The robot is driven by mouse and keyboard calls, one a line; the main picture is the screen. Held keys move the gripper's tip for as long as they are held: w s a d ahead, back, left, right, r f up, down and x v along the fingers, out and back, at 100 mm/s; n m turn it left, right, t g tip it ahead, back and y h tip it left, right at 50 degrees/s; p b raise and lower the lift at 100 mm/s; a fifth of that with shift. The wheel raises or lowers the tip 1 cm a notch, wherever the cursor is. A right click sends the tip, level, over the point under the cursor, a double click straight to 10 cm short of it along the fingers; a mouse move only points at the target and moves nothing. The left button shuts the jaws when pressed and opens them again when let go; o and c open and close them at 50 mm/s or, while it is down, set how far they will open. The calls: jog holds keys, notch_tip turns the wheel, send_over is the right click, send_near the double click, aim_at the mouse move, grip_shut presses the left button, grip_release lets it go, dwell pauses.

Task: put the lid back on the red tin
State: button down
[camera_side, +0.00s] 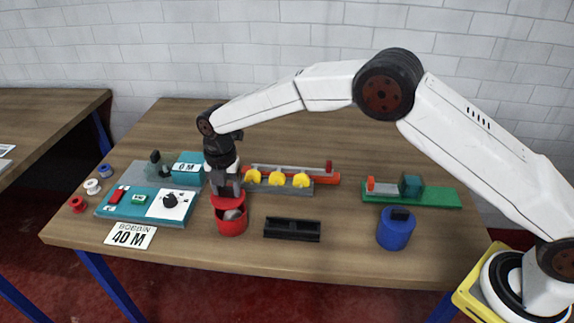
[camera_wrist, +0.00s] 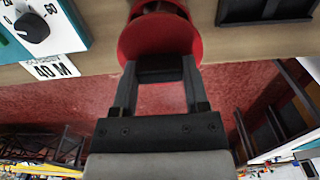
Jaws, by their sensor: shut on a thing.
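The red tin (camera_side: 232,224) stands near the front edge of the table, its top at least partly open, with something greyish showing inside. My gripper (camera_side: 228,187) is above it, pointing down, shut on the black knob of the red lid (camera_side: 225,201). The lid is just over the tin's back rim and looks tilted; I cannot tell whether they touch. In the wrist view the lid (camera_wrist: 158,36) is a red disc in front of my gripper (camera_wrist: 160,72), with the knob between the fingers. It hides most of the tin there.
A blue tin (camera_side: 395,232) with a black knob on top stands to the right. A black tray (camera_side: 292,230) lies between the tins. A teal control panel (camera_side: 124,207) and several bobbins (camera_side: 92,186) are at left. A rack with yellow pieces (camera_side: 277,180) is behind.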

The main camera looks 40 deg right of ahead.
jog(key=shift+f, duration=1.7)
jog(key=shift+f, duration=0.2)
dwell(1.1)
grip_release()
dwell(0.5)
jog(key=shift+r, duration=3.45)
